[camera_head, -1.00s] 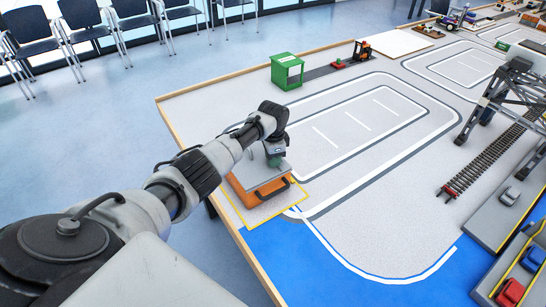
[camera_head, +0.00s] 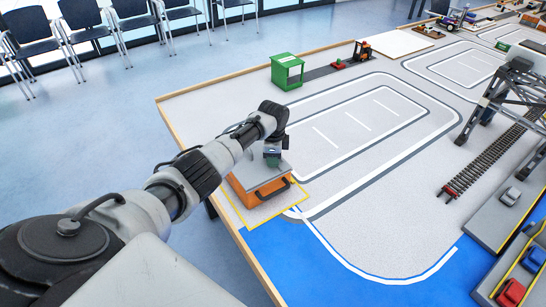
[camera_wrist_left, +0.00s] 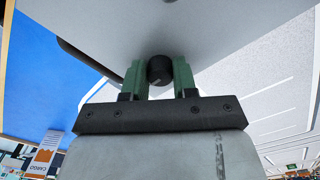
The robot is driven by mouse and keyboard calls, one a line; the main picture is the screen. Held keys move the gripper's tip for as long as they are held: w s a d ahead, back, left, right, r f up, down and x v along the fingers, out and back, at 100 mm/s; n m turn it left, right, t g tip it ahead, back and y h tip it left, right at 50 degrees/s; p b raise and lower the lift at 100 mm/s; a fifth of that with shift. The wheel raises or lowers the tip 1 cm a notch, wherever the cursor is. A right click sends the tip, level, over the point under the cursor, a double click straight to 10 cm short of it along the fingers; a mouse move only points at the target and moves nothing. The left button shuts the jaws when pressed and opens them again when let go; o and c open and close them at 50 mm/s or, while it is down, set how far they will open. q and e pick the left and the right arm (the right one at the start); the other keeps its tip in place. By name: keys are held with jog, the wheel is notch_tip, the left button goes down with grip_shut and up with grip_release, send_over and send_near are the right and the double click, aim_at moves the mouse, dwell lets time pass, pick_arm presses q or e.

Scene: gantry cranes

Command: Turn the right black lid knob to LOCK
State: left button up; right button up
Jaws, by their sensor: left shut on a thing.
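An orange case (camera_head: 266,193) with a grey lid (camera_head: 243,176) and a dark handle sits inside a yellow outline near the table's front left edge. My left gripper (camera_head: 272,161) is over the lid, with its arm coming in from the left. In the left wrist view, the two green fingers of the left gripper (camera_wrist_left: 160,72) stand on either side of a round black knob (camera_wrist_left: 159,70) on the grey lid and are shut on it. Any LOCK marking is not visible. A second knob cannot be made out. My right gripper is not in view.
A green booth (camera_head: 287,71) and a small orange forklift (camera_head: 363,50) stand towards the back. The grey track area right of the case is clear.

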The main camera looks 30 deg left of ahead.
pick_arm(q)
jog(key=o, duration=0.9)
jog(key=shift+o, duration=0.2)
notch_tip(320, 180, up, 11)
jog(key=b, duration=0.1)
jog(key=shift+f, duration=0.15)
